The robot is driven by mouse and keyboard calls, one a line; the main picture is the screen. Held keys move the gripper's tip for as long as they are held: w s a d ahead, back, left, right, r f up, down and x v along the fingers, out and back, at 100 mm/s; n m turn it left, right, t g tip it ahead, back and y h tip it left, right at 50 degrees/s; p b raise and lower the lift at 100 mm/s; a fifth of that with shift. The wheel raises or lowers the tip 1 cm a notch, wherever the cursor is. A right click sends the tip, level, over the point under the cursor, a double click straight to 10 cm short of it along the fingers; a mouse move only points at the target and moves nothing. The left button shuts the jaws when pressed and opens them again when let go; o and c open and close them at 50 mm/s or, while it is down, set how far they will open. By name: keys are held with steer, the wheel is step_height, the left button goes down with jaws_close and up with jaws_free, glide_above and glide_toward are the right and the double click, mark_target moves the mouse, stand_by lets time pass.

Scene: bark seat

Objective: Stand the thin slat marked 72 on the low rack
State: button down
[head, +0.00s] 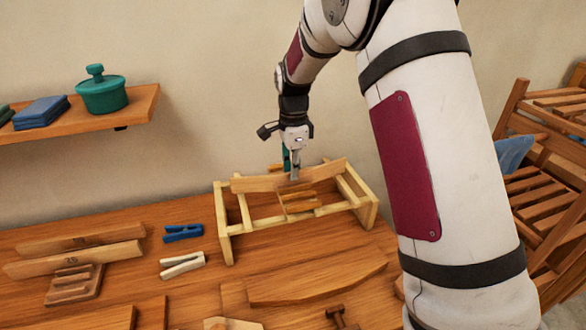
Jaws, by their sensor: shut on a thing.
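The low rack (232,226) is a pale wooden frame with end legs and cross bars, standing on the table towards the back wall. My gripper (295,176) is shut on a thin wooden slat (262,184). The slat lies across the picture, on edge, at the top of the rack, tilted slightly up to the right. I cannot tell whether it touches the rack's bars. No number is readable on the held slat. Two other slats lie at the left; the nearer slat (105,257) has a mark like 26, and the farther slat (50,244) has a mark that is hard to read.
A small slotted wooden block (74,288) is below the left slats. A blue clamp (183,233) and a white clamp (182,265) lie left of the rack. A curved board (315,284) lies in front. A wall shelf (140,108) holds a green pot (102,95).

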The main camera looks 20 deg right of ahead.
steer(key=shift+f, duration=0.2)
steer(key=c, duration=1.7)
jaws_free()
steer(key=shift+o, duration=0.2)
steer(key=shift+r, duration=0.1)
step_height(320, 180, up, 11)
steer(key=p, duration=0.1)
